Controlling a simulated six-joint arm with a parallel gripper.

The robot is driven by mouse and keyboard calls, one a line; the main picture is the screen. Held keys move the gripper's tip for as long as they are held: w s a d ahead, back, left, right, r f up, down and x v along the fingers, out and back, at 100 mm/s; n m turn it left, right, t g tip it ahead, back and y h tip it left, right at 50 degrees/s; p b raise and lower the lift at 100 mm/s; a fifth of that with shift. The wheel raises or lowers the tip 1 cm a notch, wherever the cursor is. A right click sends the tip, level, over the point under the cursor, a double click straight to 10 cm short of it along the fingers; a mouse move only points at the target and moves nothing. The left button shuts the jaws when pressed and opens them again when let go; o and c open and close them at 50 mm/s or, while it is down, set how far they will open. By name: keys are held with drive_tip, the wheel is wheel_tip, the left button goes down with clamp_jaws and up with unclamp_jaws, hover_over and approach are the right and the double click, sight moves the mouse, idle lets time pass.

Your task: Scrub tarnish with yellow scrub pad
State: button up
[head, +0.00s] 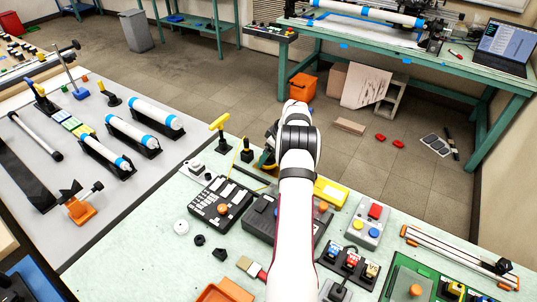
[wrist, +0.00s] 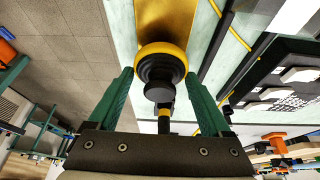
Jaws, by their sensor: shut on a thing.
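My gripper (wrist: 160,78) shows in the wrist view with two green fingers closed around a black-handled round yellow pad (wrist: 163,50). The black handle lies between the fingertips, and the yellow pad is on its far side. A brass-coloured surface (wrist: 168,18) lies just beyond the pad; I cannot tell whether pad and surface touch. No tarnish mark can be made out on it. A dark brassy piece (head: 267,160) shows beside the arm's end.
A black keypad box (head: 221,203) stands left of my arm, with a yellow T-handled tool (head: 220,124) near the bench's far edge. A yellow tray (head: 331,192) and a button box (head: 367,225) stand to the right. Bare bench (head: 130,240) lies at the left.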

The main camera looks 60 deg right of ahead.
drive_tip(key=shift+f, duration=0.85)
drive_tip(key=shift+w, duration=0.1)
drive_tip(key=shift+w+r, duration=0.15)
drive_tip(key=shift+w, duration=1.1)
drive_tip(key=shift+s, duration=1.35)
drive_tip(key=shift+w+f, duration=0.15)
drive_tip(key=shift+w, duration=0.55)
drive_tip(key=shift+w+f, duration=0.1)
drive_tip(key=shift+w, duration=0.55)
drive_tip(key=shift+s, duration=1.4)
drive_tip(key=shift+r, duration=0.1)
drive_tip(key=shift+r, duration=3.05)
drive_tip(key=shift+r, duration=0.1)
